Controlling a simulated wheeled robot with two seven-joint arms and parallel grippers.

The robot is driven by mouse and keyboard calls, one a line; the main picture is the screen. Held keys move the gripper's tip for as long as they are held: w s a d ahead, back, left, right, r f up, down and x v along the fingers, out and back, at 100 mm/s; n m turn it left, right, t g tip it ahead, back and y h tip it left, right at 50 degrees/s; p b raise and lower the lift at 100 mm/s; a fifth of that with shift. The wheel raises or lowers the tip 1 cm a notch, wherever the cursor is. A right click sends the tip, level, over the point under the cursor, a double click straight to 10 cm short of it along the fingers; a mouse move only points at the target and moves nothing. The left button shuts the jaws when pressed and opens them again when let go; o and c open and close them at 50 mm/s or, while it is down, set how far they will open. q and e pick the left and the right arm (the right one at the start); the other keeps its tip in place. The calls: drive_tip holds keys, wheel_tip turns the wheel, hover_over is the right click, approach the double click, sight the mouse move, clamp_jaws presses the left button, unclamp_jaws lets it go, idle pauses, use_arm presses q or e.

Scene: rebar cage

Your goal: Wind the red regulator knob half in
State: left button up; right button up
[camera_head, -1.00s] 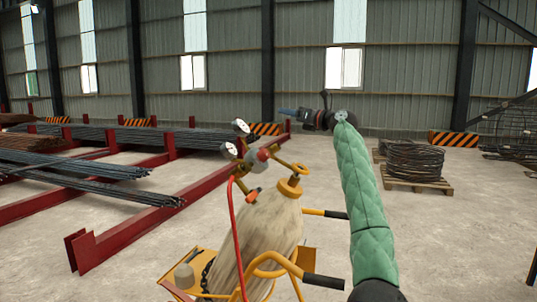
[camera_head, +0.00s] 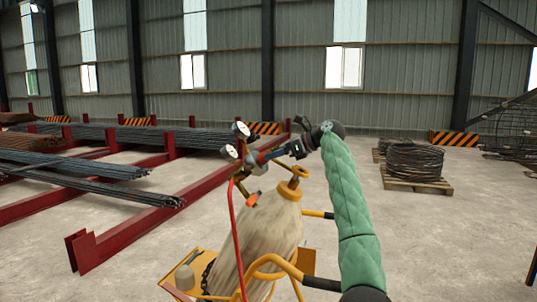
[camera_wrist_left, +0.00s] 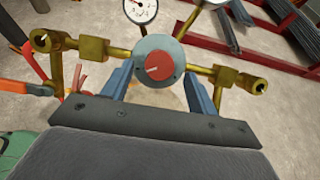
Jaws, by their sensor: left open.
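The red regulator knob (camera_wrist_left: 160,69) sits on the round grey face of the brass regulator (camera_wrist_left: 200,66) in the left wrist view, with a short pale mark on it. My left gripper (camera_wrist_left: 158,76) is open, one blue finger on each side of the knob. I cannot tell whether the fingers touch it. In the head view my left gripper (camera_head: 268,156) reaches the regulator from the right and largely hides the knob. My right gripper is not in view.
Two gauges (camera_head: 241,129) stand above the regulator. A red hose (camera_head: 235,230) hangs down from it. The cylinder (camera_head: 262,235) stands in a yellow cart (camera_head: 265,258) with black handles. Red steel racks (camera_head: 120,240) with rebar lie at the left. Open floor is at the right.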

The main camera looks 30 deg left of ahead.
use_arm(q)
drive_tip(key=shift+p+x, duration=0.35)
drive_tip(key=shift+x, duration=1.15)
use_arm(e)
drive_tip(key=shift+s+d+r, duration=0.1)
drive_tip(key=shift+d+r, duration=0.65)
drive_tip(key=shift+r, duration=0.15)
use_arm(q)
drive_tip(key=c, duration=1)
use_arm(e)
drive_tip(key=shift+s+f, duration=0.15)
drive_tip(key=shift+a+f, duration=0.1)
